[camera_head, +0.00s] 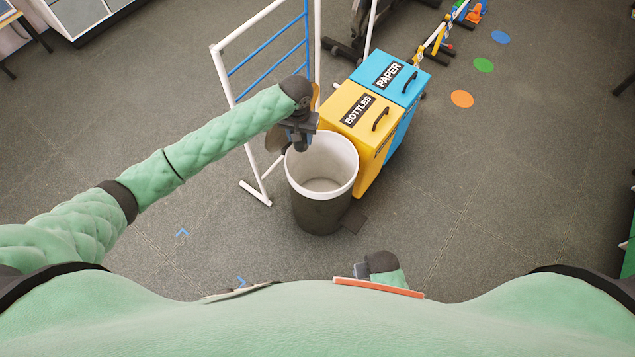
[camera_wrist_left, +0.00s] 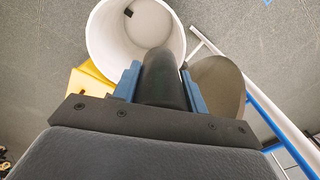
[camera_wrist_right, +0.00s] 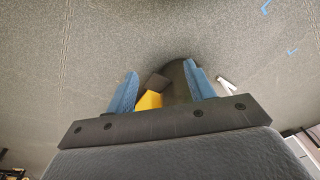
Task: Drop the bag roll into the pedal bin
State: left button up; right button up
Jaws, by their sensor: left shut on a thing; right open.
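The pedal bin (camera_head: 318,205) stands on the floor, dark outside and white inside, with its mouth open. Its raised lid shows in the left wrist view (camera_wrist_left: 219,85). My left gripper (camera_wrist_left: 160,85) is shut on the black bag roll (camera_wrist_left: 162,75), one blue finger on each side. In the head view my left gripper (camera_head: 299,138) is at the bin's back-left rim; the roll's far end overlaps the bin mouth in the left wrist view. My right gripper (camera_wrist_right: 162,88) is open and empty, low near my body, with the bin's dark side (camera_wrist_right: 180,72) in front of it.
A yellow BOTTLES box (camera_head: 350,112) and a blue PAPER box (camera_head: 400,75) stand just right of and behind the bin. A white frame with blue bars (camera_head: 232,85) stands to its left.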

pick_arm(q)
jog(key=w+d+f+m+b, duration=0.2)
jog(key=f+m+b, duration=0.1)
jog(key=f, duration=0.4)
jog(key=w+d+f+m+b, duration=0.3)
jog(key=f+m, duration=0.1)
jog(key=f, duration=0.3)
jog(key=shift+w+d+f, duration=0.25)
jog(key=shift+w+f, duration=0.1)
pick_arm(e)
notch_tip(320, 180, up, 22)
jog(key=shift+s+a+r+y, duration=0.2)
jog(key=shift+a+r+y, duration=0.1)
jog(key=shift+a, duration=0.15)
pick_arm(q)
jog(key=o, duration=1.1)
pick_arm(e)
jog(key=shift+f, duration=0.1)
pick_arm(q)
jog(key=shift+o, duration=0.2)
